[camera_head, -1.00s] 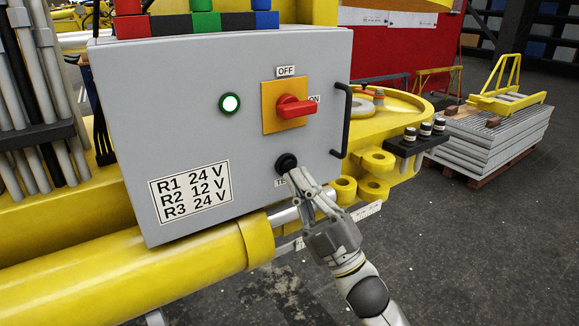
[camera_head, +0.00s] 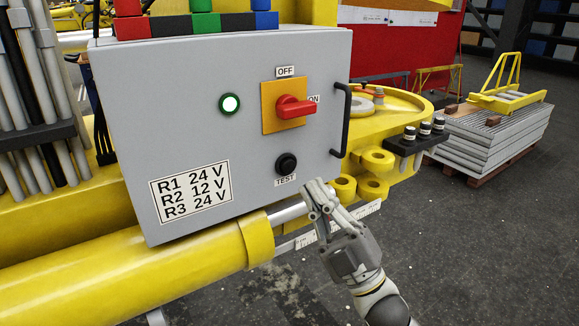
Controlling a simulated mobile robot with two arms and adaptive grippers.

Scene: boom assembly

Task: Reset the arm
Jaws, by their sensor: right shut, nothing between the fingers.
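My right gripper (camera_head: 317,190) is shut and empty. It is in front of the lower right corner of the grey control box (camera_head: 190,100), apart from the black TEST button (camera_head: 286,164), which shows in full with its label. My arm comes in from the bottom right. The red switch (camera_head: 295,107) on its yellow plate has its handle pointing right, toward the ON label. The green lamp (camera_head: 229,103) looks bright white in its middle. A label on the box reads R1 24 V, R2 12 V, R3 24 V. My left gripper is not in view.
A black handle (camera_head: 343,120) sticks out at the box's right edge. The yellow boom tube (camera_head: 150,275) runs below the box. Yellow lugs (camera_head: 374,170) stand right of it. A stack of grey panels (camera_head: 490,140) lies on the right. The dark floor at lower right is open.

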